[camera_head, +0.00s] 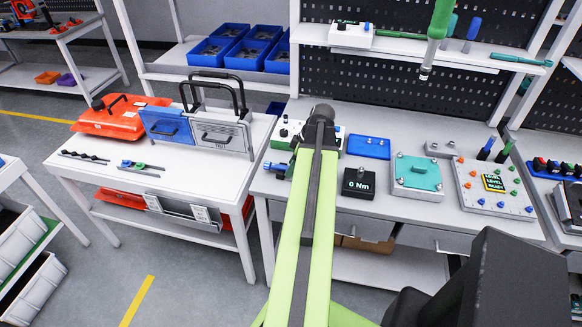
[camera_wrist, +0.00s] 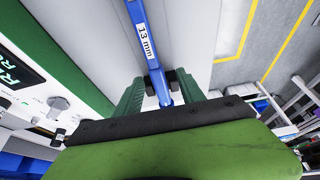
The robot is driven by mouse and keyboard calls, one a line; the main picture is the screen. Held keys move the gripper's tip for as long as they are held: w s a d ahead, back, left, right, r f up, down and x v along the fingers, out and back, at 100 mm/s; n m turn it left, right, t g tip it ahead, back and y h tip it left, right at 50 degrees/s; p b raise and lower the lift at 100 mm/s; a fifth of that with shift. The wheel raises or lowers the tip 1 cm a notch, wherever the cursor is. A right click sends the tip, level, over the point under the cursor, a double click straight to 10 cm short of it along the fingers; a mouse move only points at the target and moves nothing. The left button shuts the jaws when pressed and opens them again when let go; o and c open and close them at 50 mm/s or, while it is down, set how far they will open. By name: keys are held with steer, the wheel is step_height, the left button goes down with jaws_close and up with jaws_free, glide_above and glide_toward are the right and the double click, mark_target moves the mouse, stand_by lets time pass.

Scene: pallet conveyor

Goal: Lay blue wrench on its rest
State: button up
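The blue wrench (camera_wrist: 152,60) carries a white "13 mm" label in the wrist view. It runs from between my green fingers up to the top edge of that view, where its far end is cut off. My gripper (camera_wrist: 166,84) has its dark pads against both sides of the wrench, near its lower end. In the head view my arm hides the gripper, and I cannot make out the held wrench. I cannot tell for sure which thing is the wrench's rest.
A white device (camera_wrist: 88,62) with a green display is left of the wrench. In the head view, the workbench (camera_head: 400,222) holds a blue tray (camera_head: 369,147), a "0 Nm" box (camera_head: 358,184) and a teal-topped fixture (camera_head: 418,174). A side table (camera_head: 205,180) holds toolboxes; grey floor lies in front.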

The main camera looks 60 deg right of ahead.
steer(key=p+v, duration=1.4)
steer(key=v, duration=0.3)
steer(key=shift+p, duration=0.35)
steer(key=shift+d, duration=0.1)
